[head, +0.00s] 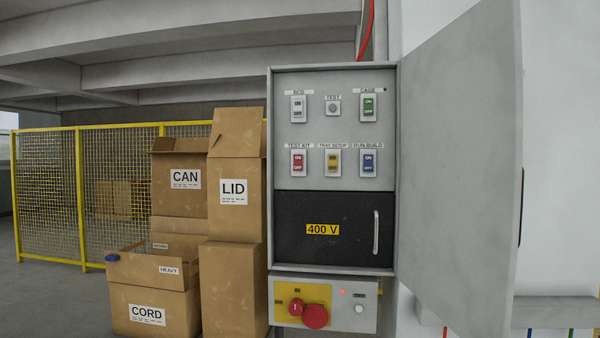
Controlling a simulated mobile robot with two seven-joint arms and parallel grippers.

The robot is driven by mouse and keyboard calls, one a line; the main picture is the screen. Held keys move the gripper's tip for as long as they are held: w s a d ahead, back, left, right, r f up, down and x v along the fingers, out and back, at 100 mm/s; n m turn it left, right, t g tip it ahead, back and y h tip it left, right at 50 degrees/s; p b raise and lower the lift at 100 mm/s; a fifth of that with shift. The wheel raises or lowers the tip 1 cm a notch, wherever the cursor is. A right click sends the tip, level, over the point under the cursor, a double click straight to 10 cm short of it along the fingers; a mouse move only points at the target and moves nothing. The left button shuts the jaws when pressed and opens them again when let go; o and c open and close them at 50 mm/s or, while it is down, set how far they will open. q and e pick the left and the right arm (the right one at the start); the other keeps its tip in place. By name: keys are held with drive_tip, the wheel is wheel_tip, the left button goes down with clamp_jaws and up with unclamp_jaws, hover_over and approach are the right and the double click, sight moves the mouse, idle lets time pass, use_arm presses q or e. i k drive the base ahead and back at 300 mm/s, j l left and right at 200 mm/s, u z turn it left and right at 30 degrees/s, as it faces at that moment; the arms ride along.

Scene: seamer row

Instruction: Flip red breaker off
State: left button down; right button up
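An electrical cabinet (271,200) stands open in front of me in the head view. The red breaker (298,161) is in its lower row, at the left, under a label that seems to read TEST KIT. It bears ON and OFF marks, but its lever position is too small to tell. The yellow breaker (333,161) is beside it and the blue breaker (368,162) is at the right. Above are a white breaker (298,109), a round test button (333,108) and the green breaker (368,107). Neither of my grippers is in view.
The cabinet door (455,150) is swung open to the right. A black 400 V cover (310,258) with a handle is below the breakers. Under it is a control box (350,288) with a red mushroom button (315,316). Cardboard boxes (232,280) stack close at left.

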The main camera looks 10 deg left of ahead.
sight(298, 159)
drive_tip(key=i+l, duration=0.1)
drive_tip(key=i, duration=1)
drive_tip(key=i+j+u, duration=0.05)
